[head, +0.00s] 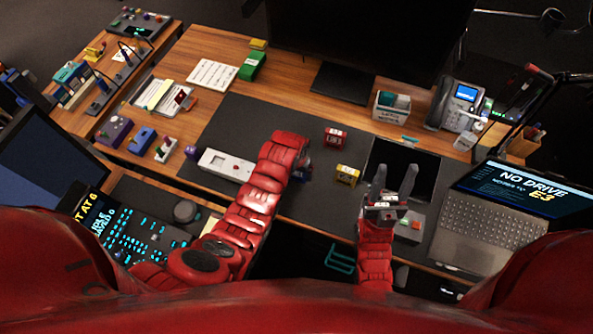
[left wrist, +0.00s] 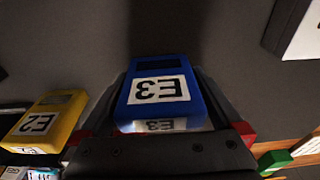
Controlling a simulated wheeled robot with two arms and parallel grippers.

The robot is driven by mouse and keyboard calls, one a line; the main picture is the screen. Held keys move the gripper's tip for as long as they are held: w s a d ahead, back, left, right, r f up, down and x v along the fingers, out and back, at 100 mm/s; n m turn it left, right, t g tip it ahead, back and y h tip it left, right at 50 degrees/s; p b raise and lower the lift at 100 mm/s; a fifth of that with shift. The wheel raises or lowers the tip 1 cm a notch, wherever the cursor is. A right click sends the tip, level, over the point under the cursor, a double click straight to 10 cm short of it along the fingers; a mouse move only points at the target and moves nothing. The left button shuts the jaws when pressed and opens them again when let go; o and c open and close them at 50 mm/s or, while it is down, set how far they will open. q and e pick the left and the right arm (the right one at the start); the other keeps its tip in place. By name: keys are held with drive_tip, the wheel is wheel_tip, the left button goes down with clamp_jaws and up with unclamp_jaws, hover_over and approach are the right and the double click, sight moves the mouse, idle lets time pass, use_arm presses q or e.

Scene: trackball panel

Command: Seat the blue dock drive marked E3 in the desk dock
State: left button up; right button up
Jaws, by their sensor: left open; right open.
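The blue drive marked E3 (left wrist: 158,90) lies on the dark desk mat in the left wrist view, between the fingers of my left gripper. My left gripper (head: 303,166) is open around it and largely hides it in the head view. My right gripper (head: 393,182) is open and empty, its fingers pointing away over the black panel. A yellow drive (head: 347,174), marked E2 in the left wrist view (left wrist: 38,122), lies to the right of my left gripper. The laptop (head: 520,195) reads "NO DRIVE" and "E3". I cannot tell for certain which device is the dock.
A red drive (head: 335,138) lies beyond the yellow one. A white device (head: 227,165) stands left of my left gripper. A small grey box (head: 411,226) with a red button sits near my right gripper. A monitor and phone (head: 460,104) stand behind. The mat's far middle is clear.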

use_arm(q)
drive_tip(key=c, duration=1.3)
drive_tip(key=shift+r, duration=0.2)
